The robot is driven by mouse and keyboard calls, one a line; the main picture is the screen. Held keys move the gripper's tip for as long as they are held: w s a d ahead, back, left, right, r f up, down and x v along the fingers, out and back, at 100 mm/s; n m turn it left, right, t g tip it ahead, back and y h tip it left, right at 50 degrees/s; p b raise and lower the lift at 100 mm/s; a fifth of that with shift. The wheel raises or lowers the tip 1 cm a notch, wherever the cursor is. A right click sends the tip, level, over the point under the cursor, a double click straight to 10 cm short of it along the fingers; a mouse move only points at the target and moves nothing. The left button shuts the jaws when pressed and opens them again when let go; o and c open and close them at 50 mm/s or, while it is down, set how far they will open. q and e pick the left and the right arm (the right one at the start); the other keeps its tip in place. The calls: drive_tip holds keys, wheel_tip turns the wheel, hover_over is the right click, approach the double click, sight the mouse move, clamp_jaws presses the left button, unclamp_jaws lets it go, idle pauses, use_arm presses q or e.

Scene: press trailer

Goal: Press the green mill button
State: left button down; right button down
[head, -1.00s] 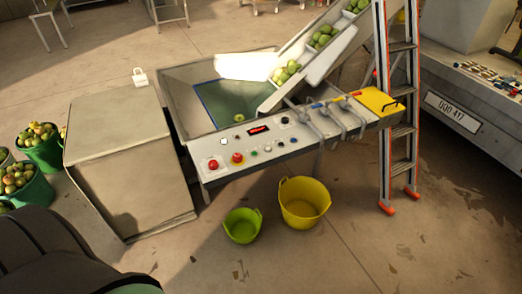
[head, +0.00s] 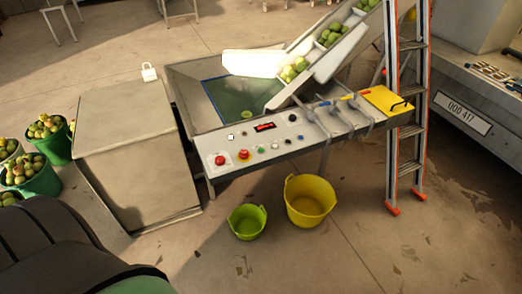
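The control panel (head: 290,138) is the sloped grey front of the press machine, in the middle of the head view. A small green button (head: 261,150) sits on its lower row, just right of a red mushroom button on a yellow base (head: 243,155). Another red button (head: 221,160) is at the panel's left end. A red lit display (head: 265,127) is above the green button. The button labels are too small to read. Neither of my grippers shows; a dark part of my own body fills the lower left corner.
A green bucket (head: 247,222) and a yellow bucket (head: 310,200) stand on the floor below the panel. A ladder (head: 408,110) stands at its right. Floor in front is mostly clear.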

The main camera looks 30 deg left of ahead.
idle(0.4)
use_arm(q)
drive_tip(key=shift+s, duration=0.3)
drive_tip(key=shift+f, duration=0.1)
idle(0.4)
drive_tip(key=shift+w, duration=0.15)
